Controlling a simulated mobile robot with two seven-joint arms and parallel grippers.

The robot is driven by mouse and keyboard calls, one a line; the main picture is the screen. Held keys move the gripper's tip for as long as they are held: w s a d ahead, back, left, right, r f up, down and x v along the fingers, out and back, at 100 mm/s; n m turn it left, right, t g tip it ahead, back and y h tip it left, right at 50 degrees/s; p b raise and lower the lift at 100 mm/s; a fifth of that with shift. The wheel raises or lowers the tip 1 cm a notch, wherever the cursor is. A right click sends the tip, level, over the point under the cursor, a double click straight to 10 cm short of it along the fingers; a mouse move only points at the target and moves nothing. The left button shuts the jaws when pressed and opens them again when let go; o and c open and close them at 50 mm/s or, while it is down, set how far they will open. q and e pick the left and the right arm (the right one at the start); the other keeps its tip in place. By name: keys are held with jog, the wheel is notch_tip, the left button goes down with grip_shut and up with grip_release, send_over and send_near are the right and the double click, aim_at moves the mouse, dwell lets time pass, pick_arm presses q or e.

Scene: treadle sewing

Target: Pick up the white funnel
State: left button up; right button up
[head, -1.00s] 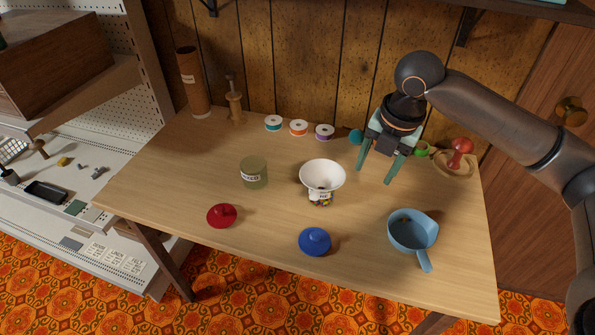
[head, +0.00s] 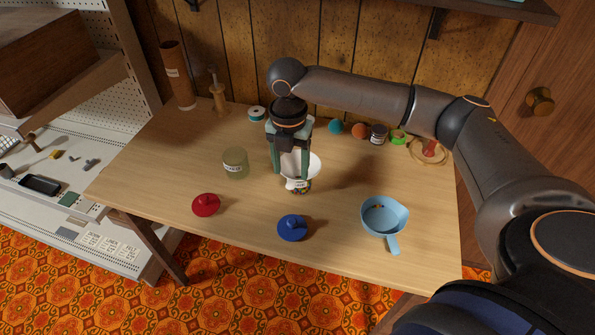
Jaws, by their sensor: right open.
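The white funnel (head: 316,165) sits in the mouth of a small labelled jar (head: 299,187) with colourful contents, near the middle of the table. My right gripper (head: 290,170) is open and points down over the funnel. Its fingers and body hide much of the funnel's bowl, and I cannot tell whether they touch it. My left gripper is not in view.
A green jar (head: 236,163) stands left of the funnel. A red lid (head: 206,204) and a blue lid (head: 292,228) lie in front. Spools and small jars line the back of the wooden table (head: 150,165).

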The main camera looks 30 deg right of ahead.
aim_at(290, 185)
jog(key=f, duration=0.6)
jog(key=shift+s+a+f, duration=0.15)
jog(key=shift+a+f, duration=0.05)
jog(key=shift+c, duration=0.2)
grip_shut()
